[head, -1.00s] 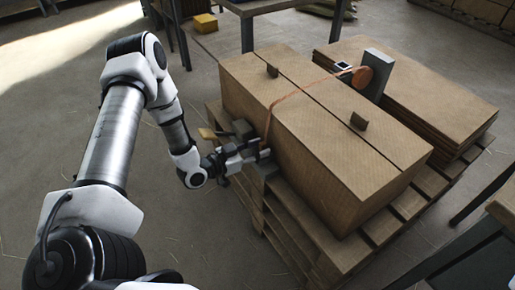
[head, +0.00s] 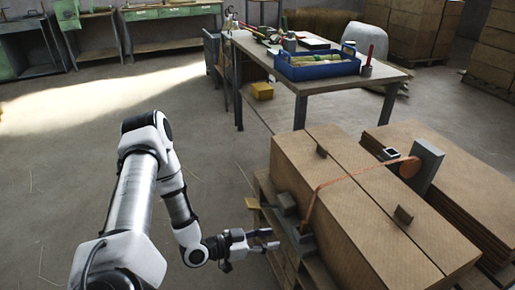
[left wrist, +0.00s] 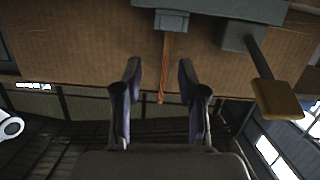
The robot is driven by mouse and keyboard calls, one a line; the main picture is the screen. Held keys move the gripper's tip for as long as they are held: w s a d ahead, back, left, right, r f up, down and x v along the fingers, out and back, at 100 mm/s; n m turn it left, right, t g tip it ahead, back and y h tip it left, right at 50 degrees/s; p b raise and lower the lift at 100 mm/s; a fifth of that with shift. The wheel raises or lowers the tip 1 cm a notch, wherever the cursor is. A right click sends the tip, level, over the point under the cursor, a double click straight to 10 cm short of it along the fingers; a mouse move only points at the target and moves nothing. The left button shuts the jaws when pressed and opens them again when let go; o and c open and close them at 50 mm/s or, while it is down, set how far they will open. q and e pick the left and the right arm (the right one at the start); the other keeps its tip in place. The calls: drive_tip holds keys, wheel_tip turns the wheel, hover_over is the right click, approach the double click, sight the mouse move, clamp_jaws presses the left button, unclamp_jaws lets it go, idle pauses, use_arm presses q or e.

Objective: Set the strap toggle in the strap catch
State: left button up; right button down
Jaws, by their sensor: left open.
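The orange strap (head: 335,183) runs from its reel over the big carton and down the near left side. In the left wrist view the strap (left wrist: 164,65) ends at a small grey block (left wrist: 172,20), apparently the strap toggle. This block lies against the grey strap catch (head: 303,240), whose plate also shows in the wrist view (left wrist: 225,8). I cannot tell how deeply it is seated. My left gripper (head: 268,239) is open and empty, a short gap out from the catch. In the wrist view its fingers (left wrist: 158,78) stand either side of the strap's line. My right gripper is not in view.
A grey lever with a yellow pad (left wrist: 278,98) stands beside the catch. The carton (head: 365,225) rests on a pallet. The reel (head: 410,167) sits by a grey post (head: 427,165). A table with a blue tray (head: 318,68) stands behind. Floor left of the carton is clear.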

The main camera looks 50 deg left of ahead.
use_arm(q)
drive_tip(key=s+d+f+n+g, duration=0.1)
drive_tip(key=d+f+g, duration=0.45)
drive_tip(key=d, duration=0.25)
drive_tip(key=s+d+f+n+g+y, duration=0.2)
drive_tip(key=s+f+g+y, duration=0.15)
drive_tip(key=s, duration=0.45)
drive_tip(key=s+d+f+n+g+y, duration=0.25)
drive_tip(key=s+g, duration=0.25)
drive_tip(key=s, duration=0.3)
wheel_tip(320, 180, up, 17)
drive_tip(key=m+p, duration=0.1)
drive_tip(key=p, duration=1.4)
drive_tip(key=shift+a+p, duration=0.25)
drive_tip(key=shift+p, duration=0.15)
